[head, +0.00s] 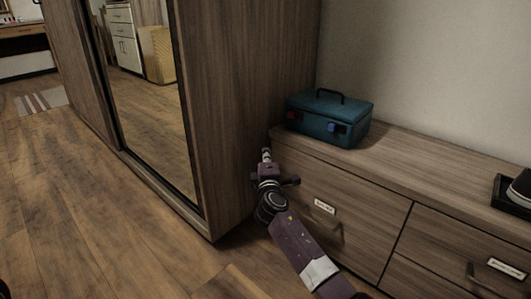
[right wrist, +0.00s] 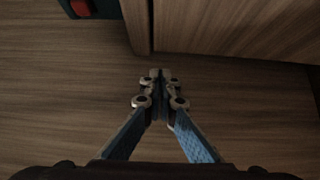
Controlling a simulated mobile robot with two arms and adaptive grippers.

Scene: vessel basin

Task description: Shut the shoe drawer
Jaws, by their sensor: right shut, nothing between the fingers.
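A low wooden drawer cabinet (head: 400,165) runs along the wall at the right of the head view. Its left drawer front (head: 375,204) and right drawer front (head: 440,252) each carry a white label, too small to read, and a bar handle. Both fronts look flush in what shows; my arm hides part of the left one. My right gripper (head: 266,154) is at the cabinet's left end, by the wardrobe side. In the right wrist view its fingers (right wrist: 160,77) are shut and empty, in front of wood-grained surfaces. My left gripper is not in view.
A teal toolbox (head: 327,117) stands on the cabinet's left end, close to my right gripper. A black tray (head: 509,196) with a shoe sits at the right. A tall wardrobe (head: 240,90) with a mirror door stands left.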

